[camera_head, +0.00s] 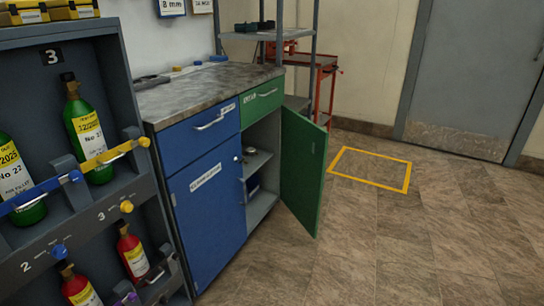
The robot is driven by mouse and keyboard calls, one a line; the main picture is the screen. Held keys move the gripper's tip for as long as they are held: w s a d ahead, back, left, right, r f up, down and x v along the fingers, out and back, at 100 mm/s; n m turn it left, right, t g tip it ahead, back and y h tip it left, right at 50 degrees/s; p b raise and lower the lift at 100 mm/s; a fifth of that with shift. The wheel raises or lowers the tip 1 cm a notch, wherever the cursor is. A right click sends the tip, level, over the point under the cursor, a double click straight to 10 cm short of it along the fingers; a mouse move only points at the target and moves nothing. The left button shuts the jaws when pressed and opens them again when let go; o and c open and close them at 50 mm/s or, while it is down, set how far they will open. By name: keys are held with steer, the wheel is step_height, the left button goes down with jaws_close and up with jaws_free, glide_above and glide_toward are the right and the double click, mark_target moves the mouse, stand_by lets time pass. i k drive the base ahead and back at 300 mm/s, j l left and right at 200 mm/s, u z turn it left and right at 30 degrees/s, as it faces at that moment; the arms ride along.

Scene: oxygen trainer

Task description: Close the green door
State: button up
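The green door (304,170) belongs to the right half of a low cabinet and stands wide open, swung out toward the room. Its hinge side is at the cabinet's right edge. Behind it the open compartment shows a shelf (257,162) with small items on it. A green drawer (262,101) above the compartment is shut. The blue door (208,215) on the left half is shut, with a blue drawer (199,141) above it. My gripper is not in view.
A rack (70,160) with green and red bottles fills the left side. Metal shelving (312,50) and a red stand (327,85) are behind the cabinet. The floor (400,240) in front and to the right is clear, with a yellow marked square (408,178). A grey door (470,80) is at the back right.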

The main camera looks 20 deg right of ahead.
mark_target(303, 172)
steer(key=i+l+u, duration=0.1)
steer(key=i+l, duration=0.15)
steer(key=l, duration=0.35)
steer(key=i+l+u, duration=0.1)
steer(key=i+l, duration=0.15)
steer(key=l, duration=0.35)
steer(key=i+l, duration=0.2)
steer(key=l, duration=0.4)
steer(key=i+l+u, duration=0.15)
steer(key=l, duration=0.45)
steer(key=i+l+u, duration=0.1)
steer(key=i+l, duration=0.15)
steer(key=l, duration=0.4)
steer(key=i+l+u, duration=0.1)
steer(key=l, duration=0.55)
steer(key=i+l+u, duration=0.1)
steer(key=l, duration=0.55)
steer(key=i+l, duration=0.15)
steer(key=l, duration=0.55)
steer(key=k+u, duration=0.25)
steer(key=k, duration=0.35)
steer(key=k+j+u, duration=0.25)
steer(key=k, duration=0.35)
steer(key=i+j, duration=0.15)
steer(key=i, duration=0.3)
